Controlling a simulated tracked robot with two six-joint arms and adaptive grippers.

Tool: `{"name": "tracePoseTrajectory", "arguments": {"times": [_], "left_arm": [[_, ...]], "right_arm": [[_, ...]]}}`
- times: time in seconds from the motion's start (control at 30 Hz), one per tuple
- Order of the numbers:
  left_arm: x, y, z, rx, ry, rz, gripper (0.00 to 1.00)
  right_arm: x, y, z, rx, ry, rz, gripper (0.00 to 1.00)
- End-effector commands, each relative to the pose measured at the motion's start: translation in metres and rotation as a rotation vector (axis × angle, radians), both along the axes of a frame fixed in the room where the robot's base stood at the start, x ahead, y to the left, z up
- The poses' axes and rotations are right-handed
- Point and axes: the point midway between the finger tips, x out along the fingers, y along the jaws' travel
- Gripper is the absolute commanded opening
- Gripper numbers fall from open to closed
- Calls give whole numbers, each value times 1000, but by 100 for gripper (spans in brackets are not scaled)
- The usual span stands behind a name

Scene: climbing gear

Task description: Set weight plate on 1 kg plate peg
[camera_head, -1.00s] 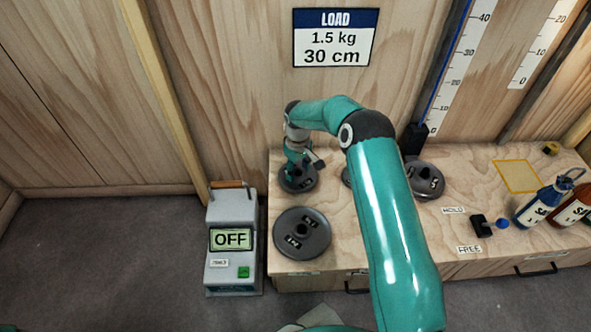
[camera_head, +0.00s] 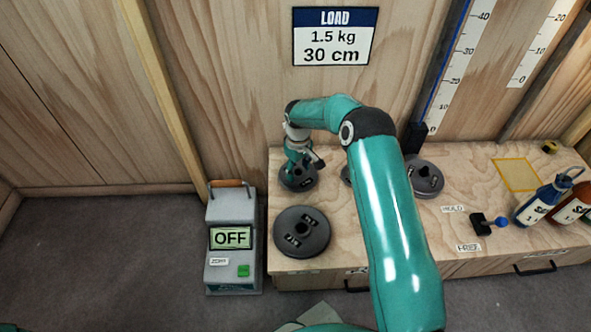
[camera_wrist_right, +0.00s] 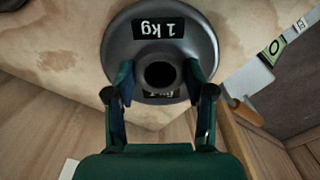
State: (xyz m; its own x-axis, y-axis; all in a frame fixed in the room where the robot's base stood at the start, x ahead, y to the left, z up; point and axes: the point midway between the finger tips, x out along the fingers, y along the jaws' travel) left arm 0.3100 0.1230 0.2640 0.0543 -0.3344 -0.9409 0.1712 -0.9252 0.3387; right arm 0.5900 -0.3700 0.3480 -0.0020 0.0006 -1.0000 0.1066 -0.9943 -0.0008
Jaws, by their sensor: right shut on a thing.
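A dark round weight plate (camera_wrist_right: 120,50) marked 1 kg fills the upper middle of the right wrist view. It has a raised hub with a dark central hole. My right gripper (camera_wrist_right: 160,85) has its two fingers on either side of the hub, shut on the plate. In the head view the right gripper (camera_head: 297,172) points down onto this small plate (camera_head: 303,185) at the bench's back left corner. I cannot tell whether the plate touches the bench. I cannot make out the 1 kg peg. My left gripper is not in view.
A larger dark plate (camera_head: 302,245) lies in front on the wooden bench (camera_head: 400,240). Another plate (camera_head: 427,180) lies right of my arm, with one partly hidden beside it. A grey box reading OFF (camera_head: 232,258) stands left of the bench. Bottles (camera_head: 540,205) stand at the right.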

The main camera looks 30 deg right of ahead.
Motion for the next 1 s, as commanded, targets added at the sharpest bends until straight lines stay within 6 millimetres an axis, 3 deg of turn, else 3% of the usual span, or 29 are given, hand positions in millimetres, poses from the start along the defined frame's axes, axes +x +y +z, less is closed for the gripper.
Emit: {"name": "tracePoseTrajectory", "arguments": {"times": [1.0], "left_arm": [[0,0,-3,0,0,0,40]], "right_arm": [[2,0,-4,-2,-4,0,0]]}}
